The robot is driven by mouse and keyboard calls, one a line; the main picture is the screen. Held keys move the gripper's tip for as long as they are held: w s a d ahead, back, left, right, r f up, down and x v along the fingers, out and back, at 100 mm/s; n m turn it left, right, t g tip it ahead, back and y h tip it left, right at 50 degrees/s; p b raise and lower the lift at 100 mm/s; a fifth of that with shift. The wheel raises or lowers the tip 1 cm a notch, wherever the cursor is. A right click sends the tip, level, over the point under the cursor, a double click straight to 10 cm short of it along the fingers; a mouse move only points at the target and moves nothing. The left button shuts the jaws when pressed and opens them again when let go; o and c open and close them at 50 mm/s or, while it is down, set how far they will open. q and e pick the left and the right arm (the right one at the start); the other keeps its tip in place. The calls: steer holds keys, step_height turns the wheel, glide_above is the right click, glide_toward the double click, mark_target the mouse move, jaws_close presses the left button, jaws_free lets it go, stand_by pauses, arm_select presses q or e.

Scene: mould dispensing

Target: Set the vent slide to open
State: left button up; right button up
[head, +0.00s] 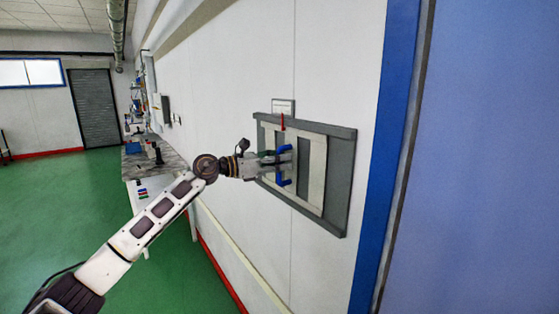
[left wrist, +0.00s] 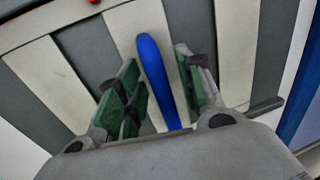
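The vent (head: 343,200) is a dark grey framed panel on the white wall, with a pale slatted slide plate (head: 316,172) in it and dark grey gaps between the pale strips. An upright blue handle (head: 285,182) stands on the plate; it also shows in the left wrist view (left wrist: 153,65). A red pointer (head: 282,122) is at the top edge. My left gripper (head: 284,165) is at the handle. In the left wrist view its green-padded fingers (left wrist: 160,88) are open on both sides of the handle, with visible gaps. My right gripper is not in view.
A small label plate (head: 283,106) is above the vent. A blue door frame (head: 385,150) stands to its right. A workbench (head: 150,164) with equipment runs along the wall farther back. The green floor (head: 50,200) at the left is clear.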

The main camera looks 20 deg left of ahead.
arm_select(q)
steer(key=shift+c, duration=1)
jaws_close()
steer(key=shift+a, duration=0.1)
